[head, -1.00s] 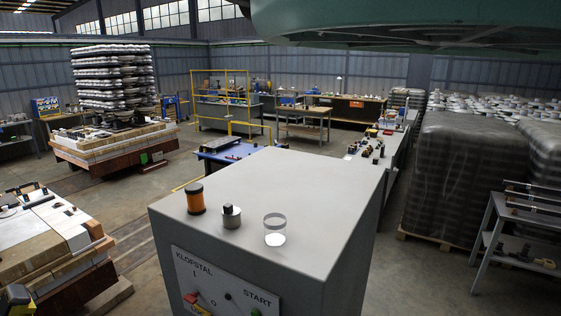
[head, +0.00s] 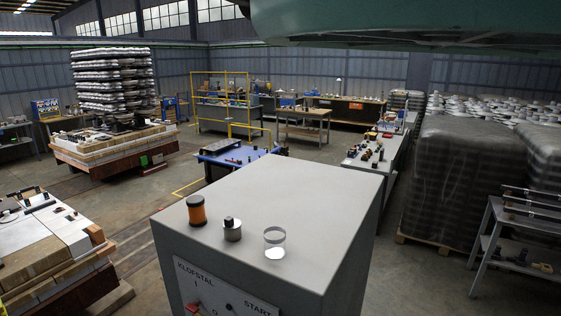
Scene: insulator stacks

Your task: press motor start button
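A grey control cabinet (head: 290,200) stands in the middle foreground, its flat top facing me. A red switch part (head: 192,308) shows at the panel's left. My gripper is not in view.
On the cabinet top stand an orange-and-black cylinder (head: 197,210), a metal cylinder with a dark knob (head: 232,229) and a clear round piece (head: 274,243). Loaded pallets (head: 40,250) are at left, a wrapped stack (head: 455,180) and a metal rack (head: 500,240) at right.

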